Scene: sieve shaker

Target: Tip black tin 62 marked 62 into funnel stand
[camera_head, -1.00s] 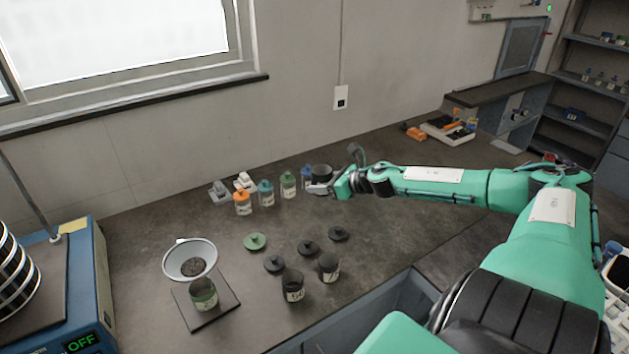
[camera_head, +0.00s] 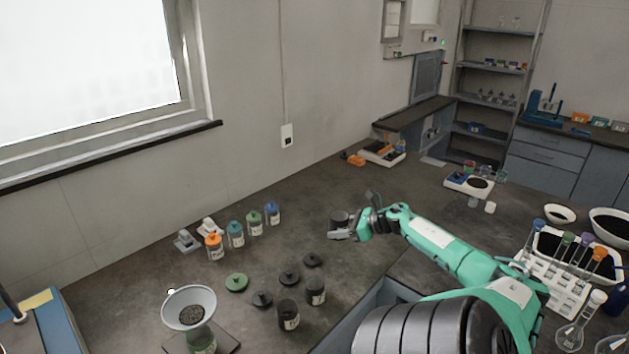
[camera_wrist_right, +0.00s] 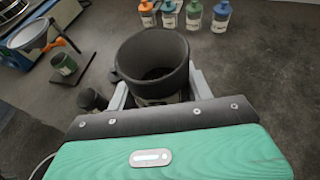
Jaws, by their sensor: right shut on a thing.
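My right gripper (camera_head: 341,234) is shut on an open black tin (camera_head: 339,219), held upright above the bench. In the right wrist view the tin (camera_wrist_right: 152,64) sits between the two fingers, with dark material inside; its pale label is mostly hidden, so I cannot read a number. The funnel stand has a pale funnel (camera_head: 190,300) at the lower left, with dark grains in its bowl. A green-labelled jar (camera_head: 201,340) stands beneath the funnel. The funnel also shows at the upper left of the wrist view (camera_wrist_right: 27,34), well apart from the tin. My left gripper is not in view.
Two open black tins (camera_head: 288,315) (camera_head: 316,291) stand near the bench's front edge. Several capped bottles (camera_head: 235,234) stand in a row near the wall. Bench between bottles and gripper is clear.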

